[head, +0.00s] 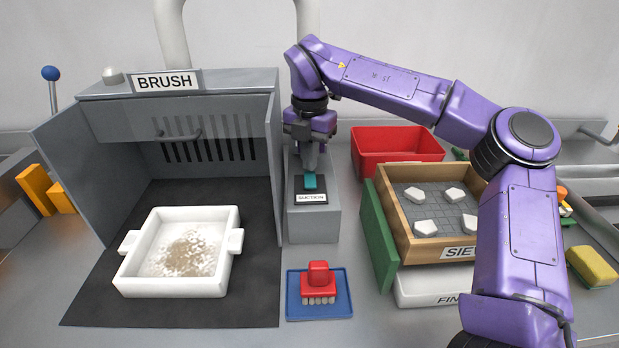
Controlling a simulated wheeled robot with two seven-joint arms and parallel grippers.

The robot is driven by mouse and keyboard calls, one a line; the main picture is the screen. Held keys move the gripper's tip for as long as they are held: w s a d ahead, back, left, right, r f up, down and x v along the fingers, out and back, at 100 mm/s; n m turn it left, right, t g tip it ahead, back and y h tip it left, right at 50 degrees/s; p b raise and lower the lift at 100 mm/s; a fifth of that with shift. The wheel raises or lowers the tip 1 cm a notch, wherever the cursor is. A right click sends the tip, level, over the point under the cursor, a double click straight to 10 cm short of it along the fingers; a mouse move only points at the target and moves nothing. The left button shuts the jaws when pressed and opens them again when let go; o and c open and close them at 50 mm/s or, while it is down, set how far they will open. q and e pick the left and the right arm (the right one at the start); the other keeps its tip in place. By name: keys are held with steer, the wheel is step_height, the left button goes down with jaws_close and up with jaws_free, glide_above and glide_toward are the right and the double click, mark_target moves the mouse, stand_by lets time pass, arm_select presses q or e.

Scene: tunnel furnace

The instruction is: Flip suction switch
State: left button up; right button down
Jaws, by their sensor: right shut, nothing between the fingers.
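The suction switch (310,182) is a small teal rocker on a dark plate, above a label reading SUCTION. It sits on top of a grey box (313,224) in the middle of the head view. My right gripper (311,168) points down just above and behind the switch, with its fingers shut and empty. The fingertips appear at or very near the teal rocker; I cannot tell whether they touch it. My left gripper is not in view.
A red brush (318,279) lies on a blue mat (343,308). Right are a red bin (398,145) and a wooden sieve box (400,233).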

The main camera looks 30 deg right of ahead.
mark_target(310, 174)
steer(key=shift+f+b, duration=0.8)
steer(key=shift+f, duration=0.2)
steer(key=shift+r, duration=0.1)
step_height(310, 174, up, 7)
steer(key=p, duration=0.5)
steer(key=shift+p, duration=0.35)
stand_by(0.4)
